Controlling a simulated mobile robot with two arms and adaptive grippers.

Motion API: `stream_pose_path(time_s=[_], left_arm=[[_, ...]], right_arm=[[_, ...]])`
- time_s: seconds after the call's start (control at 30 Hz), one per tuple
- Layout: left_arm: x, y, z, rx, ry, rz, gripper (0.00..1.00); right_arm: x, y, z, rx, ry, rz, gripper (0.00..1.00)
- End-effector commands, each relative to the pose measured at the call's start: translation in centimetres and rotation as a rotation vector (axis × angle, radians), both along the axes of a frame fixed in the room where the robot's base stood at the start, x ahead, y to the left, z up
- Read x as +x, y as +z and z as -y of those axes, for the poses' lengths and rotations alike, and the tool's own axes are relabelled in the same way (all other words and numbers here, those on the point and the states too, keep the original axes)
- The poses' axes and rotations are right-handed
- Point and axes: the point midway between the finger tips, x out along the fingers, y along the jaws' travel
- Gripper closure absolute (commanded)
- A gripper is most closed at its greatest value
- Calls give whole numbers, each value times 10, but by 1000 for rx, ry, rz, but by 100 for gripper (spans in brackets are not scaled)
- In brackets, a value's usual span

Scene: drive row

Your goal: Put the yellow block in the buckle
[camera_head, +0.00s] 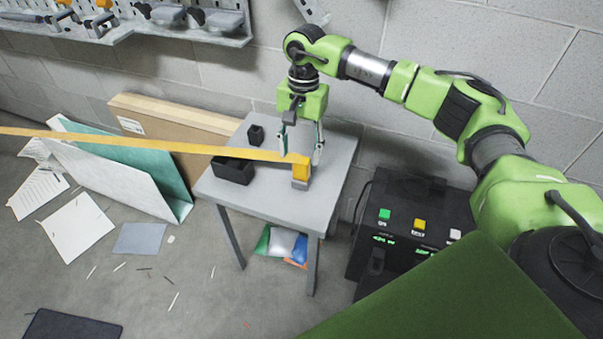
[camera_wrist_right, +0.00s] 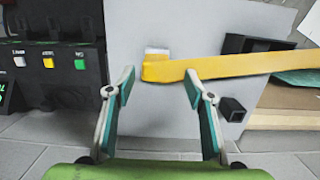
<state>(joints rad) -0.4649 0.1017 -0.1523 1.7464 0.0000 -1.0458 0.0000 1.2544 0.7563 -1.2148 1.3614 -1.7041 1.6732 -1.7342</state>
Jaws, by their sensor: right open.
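The yellow block (camera_head: 301,171) is at the end of a long yellow strap (camera_head: 150,144) and rests on a small grey piece (camera_head: 299,184) near the table's front right corner. In the wrist view the yellow block (camera_wrist_right: 155,71) lies beyond the fingertips. My right gripper (camera_head: 301,143) is open, pointing down above and behind the block, apart from it. My left gripper is not in view.
The grey table (camera_head: 265,201) also holds a small black hollow block (camera_head: 256,135) at the back. A black box with lit buttons (camera_head: 412,224) stands right of the table. Boards (camera_head: 140,178) lean at the left. The wall is close behind.

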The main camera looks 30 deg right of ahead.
Motion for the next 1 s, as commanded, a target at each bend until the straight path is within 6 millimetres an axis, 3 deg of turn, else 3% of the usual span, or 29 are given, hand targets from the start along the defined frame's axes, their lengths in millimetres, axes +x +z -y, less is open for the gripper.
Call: stream_pose_path(time_s=[0.4, 0.63, 0.67, 0.83, 1.0], left_arm=[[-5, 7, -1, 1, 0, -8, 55], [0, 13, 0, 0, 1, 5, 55], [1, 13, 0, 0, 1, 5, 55], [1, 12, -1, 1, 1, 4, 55], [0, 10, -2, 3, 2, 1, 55]], right_arm=[[-8, -49, 0, 1, 0, -1, 51], [-8, -52, -1, 1, 0, 0, 51], [-8, -52, -1, 1, 0, 0, 54], [-8, -52, -1, 1, 0, 0, 96], [-8, -51, -1, 1, 0, 0, 100]])
